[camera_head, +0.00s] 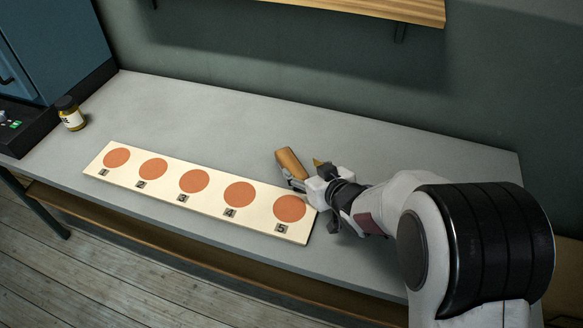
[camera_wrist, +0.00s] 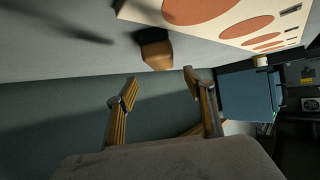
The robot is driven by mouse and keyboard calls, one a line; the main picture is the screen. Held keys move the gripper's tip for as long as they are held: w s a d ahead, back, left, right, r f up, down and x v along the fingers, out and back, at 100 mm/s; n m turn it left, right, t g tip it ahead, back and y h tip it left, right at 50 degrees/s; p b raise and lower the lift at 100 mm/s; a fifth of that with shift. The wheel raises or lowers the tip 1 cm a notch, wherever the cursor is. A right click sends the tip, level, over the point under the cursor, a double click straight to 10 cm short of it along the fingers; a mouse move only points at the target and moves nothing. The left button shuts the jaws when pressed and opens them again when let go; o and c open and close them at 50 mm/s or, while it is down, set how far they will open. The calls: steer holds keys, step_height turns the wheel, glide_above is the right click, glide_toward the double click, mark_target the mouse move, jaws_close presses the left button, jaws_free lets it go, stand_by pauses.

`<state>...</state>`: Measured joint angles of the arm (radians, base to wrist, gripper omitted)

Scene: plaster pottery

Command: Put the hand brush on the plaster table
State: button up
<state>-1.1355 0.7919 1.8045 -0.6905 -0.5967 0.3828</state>
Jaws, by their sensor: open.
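A brown wooden piece (camera_head: 290,164), which looks like the hand brush, is at the middle right of the grey table (camera_head: 230,115), just behind the number 5 end of the board. In the wrist view the brown piece (camera_wrist: 156,50) shows end-on, beyond my fingertips, with a dark shadow beside it. My gripper (camera_head: 306,172) is low over the table right by the brush. In the wrist view my gripper (camera_wrist: 160,80) has its fingers apart with nothing between them.
A cream board (camera_head: 215,197) with several orange discs numbered along it lies along the table's front. A small jar (camera_head: 71,114) stands at the far left by a blue cabinet (camera_head: 60,45). A wooden shelf (camera_head: 360,8) is on the back wall. The table's back is clear.

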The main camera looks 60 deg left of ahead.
mark_target(293, 166)
steer(key=shift+s+a+f, duration=0.15)
steer(key=shift+s+a, duration=0.05)
steer(key=shift+s, duration=0.15)
steer(key=shift+a, duration=0.1)
steer(key=shift+x, duration=1.2)
steer(key=shift+f, duration=0.1)
steer(key=shift+f+x, duration=0.25)
steer(key=shift+x, duration=2.15)
steer(key=shift+w, duration=0.15)
